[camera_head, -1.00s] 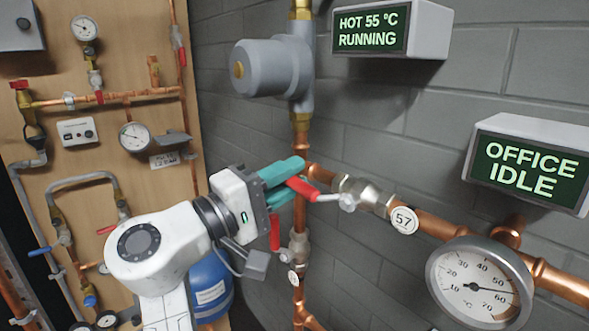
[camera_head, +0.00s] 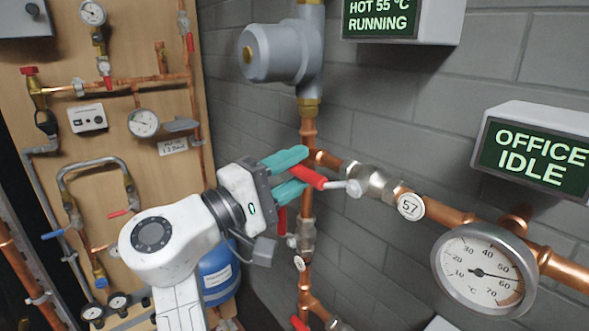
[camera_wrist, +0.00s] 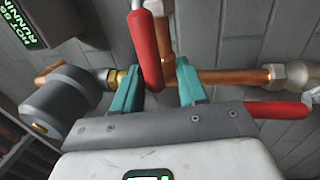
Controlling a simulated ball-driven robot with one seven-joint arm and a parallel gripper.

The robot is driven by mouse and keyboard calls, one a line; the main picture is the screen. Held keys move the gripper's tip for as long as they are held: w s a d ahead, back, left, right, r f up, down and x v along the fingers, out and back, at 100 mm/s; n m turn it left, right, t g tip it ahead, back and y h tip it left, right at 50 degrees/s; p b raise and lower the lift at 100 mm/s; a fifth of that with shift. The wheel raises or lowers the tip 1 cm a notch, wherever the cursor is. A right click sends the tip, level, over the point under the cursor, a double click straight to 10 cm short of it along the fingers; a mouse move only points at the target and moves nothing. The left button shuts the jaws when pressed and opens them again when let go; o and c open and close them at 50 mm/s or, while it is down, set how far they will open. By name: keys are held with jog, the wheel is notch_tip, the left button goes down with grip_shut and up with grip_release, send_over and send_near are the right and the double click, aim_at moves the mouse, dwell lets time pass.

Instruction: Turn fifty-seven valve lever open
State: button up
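The red lever (camera_head: 307,176) of the valve (camera_head: 370,183) tagged 57 (camera_head: 411,206) points left from its silver stem in the head view. My gripper (camera_head: 303,170) has two teal fingers, spread apart above and below the lever's free end. In the wrist view the red lever (camera_wrist: 147,45) reaches down toward the gap of my gripper (camera_wrist: 156,80), close to the left finger; the right finger stands clear of it. Whether the lever touches a finger is unclear.
Another red lever (camera_wrist: 278,110) lies beside the right finger in the wrist view. A grey pump (camera_head: 283,50) sits above my gripper. A gauge (camera_head: 485,272) and an "OFFICE IDLE" display (camera_head: 535,155) are to the right. A grey wall stands close behind the pipes.

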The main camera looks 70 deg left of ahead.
jog(key=shift+r, duration=0.1)
jog(key=b+v, duration=0.3)
jog(key=v, duration=0.7)
jog(key=shift+s, duration=0.4)
jog(key=shift+d, duration=0.15)
